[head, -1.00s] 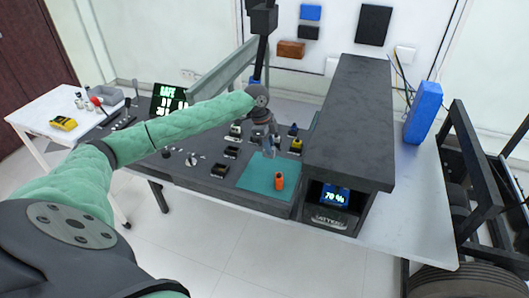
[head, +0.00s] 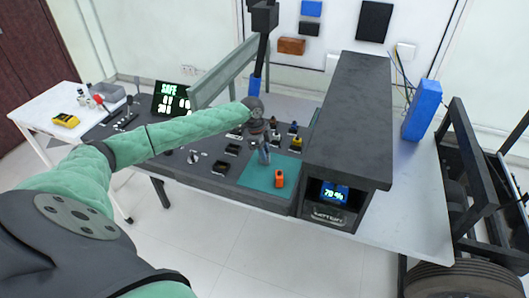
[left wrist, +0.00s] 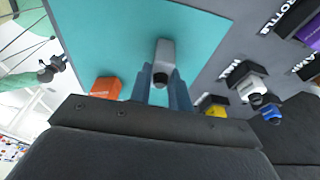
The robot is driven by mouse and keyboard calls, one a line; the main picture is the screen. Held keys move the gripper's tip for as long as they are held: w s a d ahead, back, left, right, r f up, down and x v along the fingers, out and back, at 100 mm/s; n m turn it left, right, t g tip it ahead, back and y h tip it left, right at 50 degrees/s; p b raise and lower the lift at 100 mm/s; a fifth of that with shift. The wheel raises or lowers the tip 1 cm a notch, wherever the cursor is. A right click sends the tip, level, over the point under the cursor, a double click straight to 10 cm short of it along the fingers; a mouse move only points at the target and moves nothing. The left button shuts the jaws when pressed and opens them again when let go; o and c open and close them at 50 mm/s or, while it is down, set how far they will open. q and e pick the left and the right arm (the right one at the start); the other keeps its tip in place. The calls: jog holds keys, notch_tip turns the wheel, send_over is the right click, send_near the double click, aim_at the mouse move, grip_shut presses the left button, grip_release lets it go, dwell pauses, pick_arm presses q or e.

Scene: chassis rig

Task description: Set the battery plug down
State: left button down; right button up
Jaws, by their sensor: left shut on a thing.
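My left gripper (head: 265,156) is above the teal mat (head: 255,181) on the grey console. In the left wrist view its two fingers (left wrist: 163,92) are shut on the battery plug (left wrist: 165,54), a grey block with a dark round end. The plug is over the teal mat; I cannot tell whether it touches it. An orange plug (head: 279,179) stands on the mat close by and also shows in the left wrist view (left wrist: 105,89). What looks like my right gripper (left wrist: 52,68) is small at the left of the left wrist view; its jaws are unclear.
Several coloured plugs and labelled sockets (head: 297,143) line the console beyond the mat. A dark raised housing (head: 345,110) with a lit display (head: 335,192) stands just right of the mat. A white side table (head: 55,130) is at the far left.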

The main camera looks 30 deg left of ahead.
pick_arm(q)
jog(key=shift+f, duration=0.1)
jog(key=c, duration=1.3)
grip_release()
pick_arm(e)
jog(key=shift+s, duration=0.1)
pick_arm(q)
jog(key=shift+a+r, duration=0.15)
jog(key=shift+r, duration=0.45)
jog(key=b+v, duration=0.3)
jog(key=v, duration=0.8)
pick_arm(e)
notch_tip(320, 180, up, 9)
jog(key=w+a, duration=0.2)
pick_arm(q)
jog(key=shift+s, duration=0.1)
pick_arm(e)
jog(key=shift+a, duration=0.1)
